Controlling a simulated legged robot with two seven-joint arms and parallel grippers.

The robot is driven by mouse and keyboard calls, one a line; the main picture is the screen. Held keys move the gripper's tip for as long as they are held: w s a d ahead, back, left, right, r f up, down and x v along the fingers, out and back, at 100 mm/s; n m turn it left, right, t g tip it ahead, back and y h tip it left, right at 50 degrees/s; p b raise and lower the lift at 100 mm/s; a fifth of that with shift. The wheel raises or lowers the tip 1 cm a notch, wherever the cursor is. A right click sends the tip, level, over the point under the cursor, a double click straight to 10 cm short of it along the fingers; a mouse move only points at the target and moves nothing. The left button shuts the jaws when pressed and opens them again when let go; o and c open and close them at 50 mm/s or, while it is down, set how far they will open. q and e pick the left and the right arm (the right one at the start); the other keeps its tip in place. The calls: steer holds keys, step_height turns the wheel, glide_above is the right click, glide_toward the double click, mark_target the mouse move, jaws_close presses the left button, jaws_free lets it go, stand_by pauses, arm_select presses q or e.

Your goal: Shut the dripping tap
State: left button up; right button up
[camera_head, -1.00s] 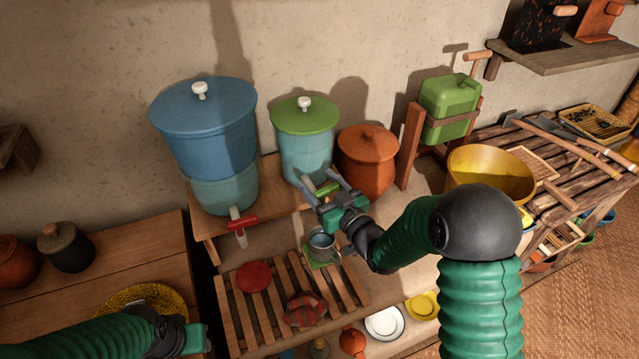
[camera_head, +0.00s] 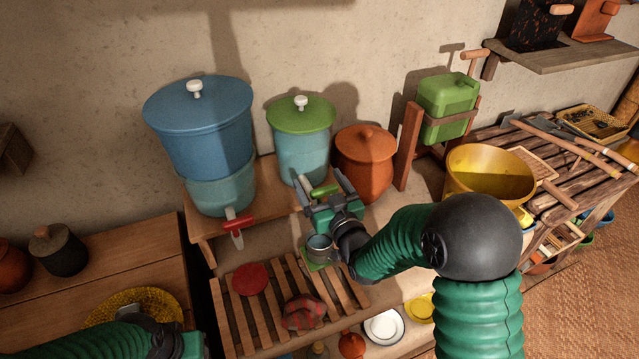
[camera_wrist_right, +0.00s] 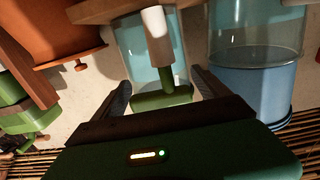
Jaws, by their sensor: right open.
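The small dispenser (camera_head: 302,150) has a teal body and green lid and stands on the wooden shelf. Its tap has a green lever (camera_head: 325,190), which also shows in the right wrist view (camera_wrist_right: 162,98) below a pale spout (camera_wrist_right: 158,38). My right gripper (camera_head: 323,183) is open, with one finger on each side of the lever; I cannot tell whether they touch it. A grey mug (camera_head: 320,246) stands below on a green mat. The larger blue dispenser (camera_head: 205,130) has a red-handled tap (camera_head: 238,223). My left gripper (camera_head: 190,345) is at the lower left, partly cut off. No drip is discernible.
An orange clay pot (camera_head: 366,160) stands close right of the small dispenser. A slatted rack (camera_head: 270,315) below holds a red disc (camera_head: 250,279) and a checked cloth (camera_head: 303,311). A yellow basin (camera_head: 490,175) and a green canister (camera_head: 446,105) are further right.

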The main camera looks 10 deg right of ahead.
steer(key=shift+s, duration=0.1)
steer(key=s, duration=0.2)
steer(key=s+d, duration=0.1)
steer(key=s, duration=0.5)
steer(key=shift+s+d+r, duration=0.2)
steer(key=shift+s+d, duration=0.05)
steer(key=shift+d, duration=0.05)
steer(key=p, duration=1.4)
glide_toward(326, 194)
steer(key=s, duration=0.3)
steer(key=shift+w+d+f, duration=0.1)
steer(key=shift+d+f, duration=0.05)
steer(key=shift+d, duration=0.2)
